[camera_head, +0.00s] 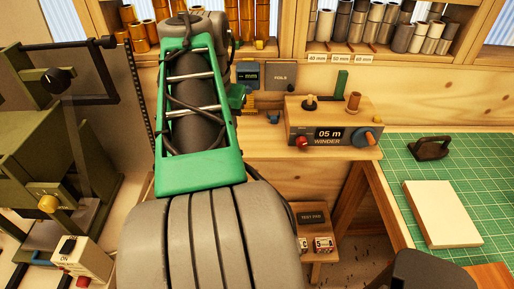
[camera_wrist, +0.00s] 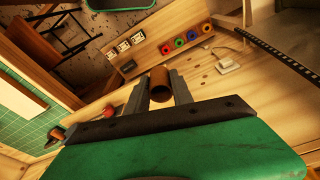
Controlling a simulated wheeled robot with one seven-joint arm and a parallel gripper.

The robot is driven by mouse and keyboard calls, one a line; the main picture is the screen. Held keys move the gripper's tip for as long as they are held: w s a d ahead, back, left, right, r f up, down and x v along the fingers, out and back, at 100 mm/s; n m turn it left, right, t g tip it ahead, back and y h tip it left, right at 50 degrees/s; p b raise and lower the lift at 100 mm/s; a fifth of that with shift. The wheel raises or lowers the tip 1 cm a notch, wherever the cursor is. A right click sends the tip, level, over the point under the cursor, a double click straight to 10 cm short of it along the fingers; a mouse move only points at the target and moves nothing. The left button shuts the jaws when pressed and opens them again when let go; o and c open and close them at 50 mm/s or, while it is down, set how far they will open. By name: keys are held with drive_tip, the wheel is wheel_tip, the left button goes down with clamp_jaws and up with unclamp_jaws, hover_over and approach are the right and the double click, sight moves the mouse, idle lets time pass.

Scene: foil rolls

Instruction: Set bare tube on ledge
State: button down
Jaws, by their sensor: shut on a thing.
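A brown bare tube (camera_wrist: 160,82) is between the two grey fingers of my gripper (camera_wrist: 160,90) in the wrist view, its open end facing the camera. The fingers are shut on it. In the head view my arm and its green housing hide the fingers and the tube. A pale wooden ledge (camera_head: 262,145) runs below the window frame and carries the winder (camera_head: 330,122). I cannot tell the gap between the tube and the wood below it.
A green cutting mat (camera_head: 395,165) with a pale block (camera_head: 441,213) lies to the right. Foil rolls (camera_head: 360,22) stand on shelves behind. A small test pad (camera_head: 313,218) sits lower down.

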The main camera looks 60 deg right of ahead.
drive_tip(key=s+d+r+m+g+b, duration=0.1)
drive_tip(key=s+d+r+m+b, duration=0.1)
drive_tip(key=s+m, duration=0.55)
drive_tip(key=n+b, duration=0.2)
drive_tip(key=b, duration=0.5)
hover_over(261, 142)
drive_tip(key=a, duration=0.1)
wheel_tip(261, 142, down, 9)
drive_tip(key=shift+a+f, duration=0.1)
drive_tip(key=shift+f, duration=0.05)
drive_tip(key=f+b, duration=0.3)
drive_tip(key=f, duration=0.1)
drive_tip(key=shift+w+d, duration=0.1)
drive_tip(key=shift+d, duration=0.25)
drive_tip(key=shift+r, duration=0.2)
drive_tip(key=shift+f, duration=0.2)
drive_tip(key=c, duration=1.1)
unclamp_jaws()
drive_tip(key=shift+r, duration=0.15)
